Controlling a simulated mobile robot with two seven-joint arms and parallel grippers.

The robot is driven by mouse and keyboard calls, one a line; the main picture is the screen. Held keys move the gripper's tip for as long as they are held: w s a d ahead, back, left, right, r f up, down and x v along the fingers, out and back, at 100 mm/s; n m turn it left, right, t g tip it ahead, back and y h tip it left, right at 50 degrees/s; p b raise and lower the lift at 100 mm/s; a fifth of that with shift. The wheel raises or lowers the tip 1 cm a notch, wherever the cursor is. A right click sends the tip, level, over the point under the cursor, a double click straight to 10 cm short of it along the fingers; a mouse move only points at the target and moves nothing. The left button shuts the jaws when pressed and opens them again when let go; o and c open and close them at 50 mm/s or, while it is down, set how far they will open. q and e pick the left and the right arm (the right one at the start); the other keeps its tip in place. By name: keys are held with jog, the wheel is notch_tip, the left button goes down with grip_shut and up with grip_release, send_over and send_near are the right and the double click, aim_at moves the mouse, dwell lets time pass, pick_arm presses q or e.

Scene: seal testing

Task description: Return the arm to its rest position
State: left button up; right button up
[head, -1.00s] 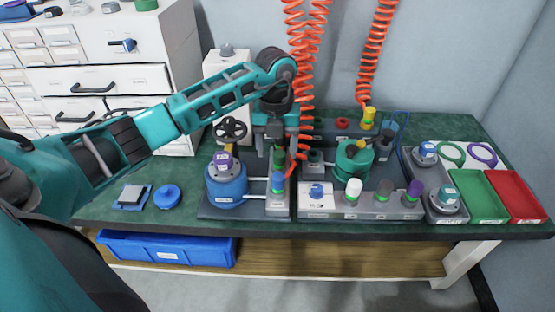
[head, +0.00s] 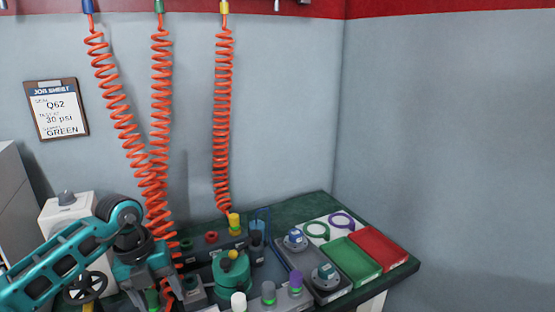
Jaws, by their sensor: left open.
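My left arm comes in from the lower left, and its gripper (head: 160,296) points down over the left part of the bench fixtures. Its jaws are open, and its lower end is partly cut off by the bottom edge of the picture. An orange coiled hose (head: 158,130) hangs just behind the gripper; I cannot tell whether they touch. A round green-topped fixture (head: 232,272) stands to the right of the gripper. My right gripper is out of view.
White, grey and purple-capped knobs (head: 295,284) stand in front. A grey tray with two round parts, a green tray (head: 353,258) and a red tray (head: 379,247) lie at the right. Two more coiled hoses hang nearby. A job sheet (head: 56,109) on the wall reads Q62, 30 psi, GREEN.

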pick_arm(q)
jog(key=s+d+f+m+h+p, duration=0.1)
jog(key=s+d+h, duration=0.3)
jog(key=d, duration=0.6)
jog(key=s+d+r+n+t+h+p, duration=0.2)
jog(key=d+r+n+t+h+p, duration=0.1)
jog(key=d+r+n+t+h, duration=0.65)
jog(key=a+f+n+t+y+p, duration=0.1)
jog(key=a+f+n+t+y, duration=0.6)
jog(key=n, duration=0.6)
jog(key=s+a+f+n+g+y+p, duration=0.1)
jog(key=s+a+f+n+g+y, duration=0.1)
jog(key=s+f, duration=0.3)
jog(key=s+a+f+n+g+y, duration=0.2)
jog(key=s+f+n+g+y, duration=0.2)
jog(key=s+f+n, duration=0.1)
jog(key=shift+s+f+p, duration=0.35)
jog(key=shift+s, duration=0.15)
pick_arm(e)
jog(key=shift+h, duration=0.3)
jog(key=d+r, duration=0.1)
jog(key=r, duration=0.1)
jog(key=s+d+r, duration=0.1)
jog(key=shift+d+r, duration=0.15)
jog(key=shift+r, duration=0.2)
pick_arm(q)
jog(key=shift+y, duration=0.25)
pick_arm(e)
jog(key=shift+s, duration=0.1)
